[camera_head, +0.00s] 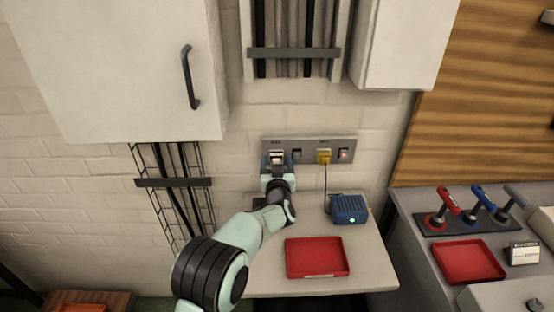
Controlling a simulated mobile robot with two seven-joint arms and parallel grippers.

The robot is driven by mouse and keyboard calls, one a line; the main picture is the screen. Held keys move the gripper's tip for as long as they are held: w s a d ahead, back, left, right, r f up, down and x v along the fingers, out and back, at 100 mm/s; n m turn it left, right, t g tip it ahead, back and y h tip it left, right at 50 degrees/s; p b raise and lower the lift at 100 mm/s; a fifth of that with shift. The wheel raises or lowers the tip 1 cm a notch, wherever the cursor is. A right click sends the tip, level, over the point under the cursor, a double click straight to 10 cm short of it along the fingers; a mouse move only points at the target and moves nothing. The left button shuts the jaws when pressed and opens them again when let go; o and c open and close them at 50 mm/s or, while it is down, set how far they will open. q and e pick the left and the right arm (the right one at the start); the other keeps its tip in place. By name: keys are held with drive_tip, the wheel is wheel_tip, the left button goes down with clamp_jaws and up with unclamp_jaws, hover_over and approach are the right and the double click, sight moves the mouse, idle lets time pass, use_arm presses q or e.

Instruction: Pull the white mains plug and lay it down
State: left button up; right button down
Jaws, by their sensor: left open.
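The white mains plug (277,155) sits in the left socket of the grey wall panel (310,141). My left gripper (277,161) is open and right in front of the plug, with its fingers at the plug's sides. Whether the fingers touch it I cannot tell. The gripper hides the lower part of the plug. A red tray (318,272) lies on the small table below and looks empty. My right gripper is not in view.
A yellow plug (323,157) sits in the other socket, its cable running to a blue box (349,211) with a green light. Switches (297,154) (344,155) stand beside the sockets. A side bench holds red and blue handles and another red tray (468,263).

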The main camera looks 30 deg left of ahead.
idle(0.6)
use_arm(q)
clamp_jaws()
drive_tip(key=b+v, duration=0.1)
drive_tip(key=v, duration=0.5)
idle(1.0)
idle(0.5)
